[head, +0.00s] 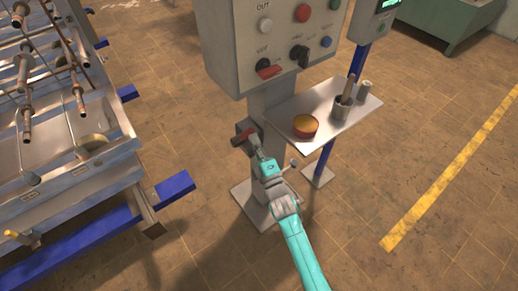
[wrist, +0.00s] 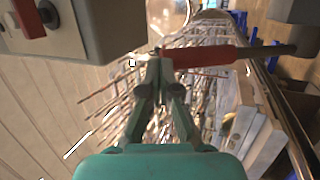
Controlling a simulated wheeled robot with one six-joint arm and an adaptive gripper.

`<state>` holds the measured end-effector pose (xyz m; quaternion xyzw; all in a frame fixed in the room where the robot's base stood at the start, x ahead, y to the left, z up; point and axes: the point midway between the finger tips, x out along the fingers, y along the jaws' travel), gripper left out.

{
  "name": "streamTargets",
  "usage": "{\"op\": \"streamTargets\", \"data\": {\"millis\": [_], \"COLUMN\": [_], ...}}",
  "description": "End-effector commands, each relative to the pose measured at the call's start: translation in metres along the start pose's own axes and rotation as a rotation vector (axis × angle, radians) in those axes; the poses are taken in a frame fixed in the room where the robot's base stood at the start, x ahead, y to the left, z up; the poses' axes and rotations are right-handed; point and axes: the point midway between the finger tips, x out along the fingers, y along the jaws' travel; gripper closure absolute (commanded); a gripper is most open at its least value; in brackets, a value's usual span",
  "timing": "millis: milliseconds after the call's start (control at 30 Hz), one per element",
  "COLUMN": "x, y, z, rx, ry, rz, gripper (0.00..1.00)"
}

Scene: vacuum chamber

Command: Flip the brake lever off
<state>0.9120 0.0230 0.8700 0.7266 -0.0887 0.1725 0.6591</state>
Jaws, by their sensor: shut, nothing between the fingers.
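A lever with a red grip (wrist: 200,56) and a dark rod crosses the upper middle of the wrist view; I take it as the brake lever. In the head view its red part (head: 246,133) shows at a dark box on the side of the grey column. My gripper (head: 258,150) is at this lever, low in front of the column. In the wrist view my gripper (wrist: 158,58) is shut and empty, its tips at the left end of the red grip. I cannot tell whether they touch it.
A control panel (head: 228,45) with buttons and a red switch stands above. A small shelf (head: 350,122) with a round yellow-red item and a cup is at the right. A metal frame (head: 85,190) with rods stands left.

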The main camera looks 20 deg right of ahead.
Motion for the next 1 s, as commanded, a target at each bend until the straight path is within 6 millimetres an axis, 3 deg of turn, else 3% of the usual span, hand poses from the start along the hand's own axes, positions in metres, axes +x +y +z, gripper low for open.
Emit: {"op": "streamTargets", "data": {"millis": [567, 1000], "x": [0.040, 0.102], "y": [0.012, 0.017], "z": [-0.008, -0.020], "rx": [-0.015, -0.014], "ry": [0.001, 0.001], "rz": [-0.080, -0.079], "gripper": [1.00, 1.00]}}
